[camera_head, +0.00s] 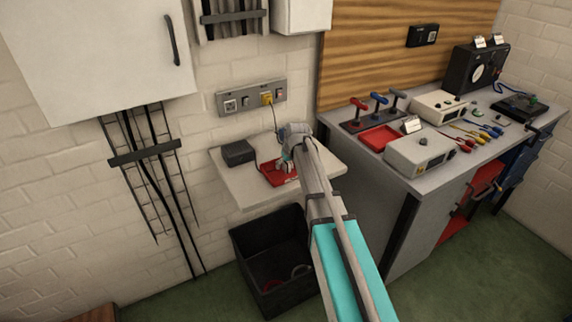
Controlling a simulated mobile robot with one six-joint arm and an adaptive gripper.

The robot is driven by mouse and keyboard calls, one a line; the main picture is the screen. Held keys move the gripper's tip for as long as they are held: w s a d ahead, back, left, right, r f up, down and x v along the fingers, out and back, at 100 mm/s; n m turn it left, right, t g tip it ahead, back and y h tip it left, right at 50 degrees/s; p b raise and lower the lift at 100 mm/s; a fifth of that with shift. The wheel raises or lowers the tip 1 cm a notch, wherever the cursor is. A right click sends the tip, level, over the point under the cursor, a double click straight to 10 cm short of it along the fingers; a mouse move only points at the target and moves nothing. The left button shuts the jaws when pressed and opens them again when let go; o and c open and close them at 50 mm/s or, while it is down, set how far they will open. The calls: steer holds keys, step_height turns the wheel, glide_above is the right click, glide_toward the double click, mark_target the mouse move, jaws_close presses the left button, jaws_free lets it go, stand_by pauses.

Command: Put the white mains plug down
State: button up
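My gripper (285,164) is low over a small red tray (270,179) on the white wall shelf (238,188). It is small in the picture and partly hidden by my own arm, so I cannot tell whether its fingers are open or shut. I cannot make out the white mains plug for certain. A small pale patch shows at the tray's front edge, close to the gripper, but I cannot tell what it is.
A dark box (238,152) sits left of the tray. A yellow plug (267,98) with a dark cable is in the wall socket strip (250,97). A black bin (250,247) stands below the shelf. A workbench (405,178) with instruments stands to the right.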

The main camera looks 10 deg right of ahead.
steer(key=shift+r, duration=0.15)
steer(key=shift+r+p, duration=0.65)
steer(key=shift+p, duration=0.15)
steer(key=p+v, duration=1)
steer(key=v, duration=0.1)
steer(key=shift+r+p, duration=0.3)
steer(key=shift+p, duration=0.05)
steer(key=shift+s+d, duration=0.1)
steer(key=shift+s, duration=0.05)
steer(key=s+a+m+g, duration=0.1)
steer(key=s+g, duration=0.1)
steer(key=s, duration=1)
steer(key=s+a+f+m+g+h, duration=0.1)
steer(key=s+m+g, duration=0.1)
steer(key=s, duration=1.1)
steer(key=shift+s+f, duration=0.2)
steer(key=shift+s, duration=0.1)
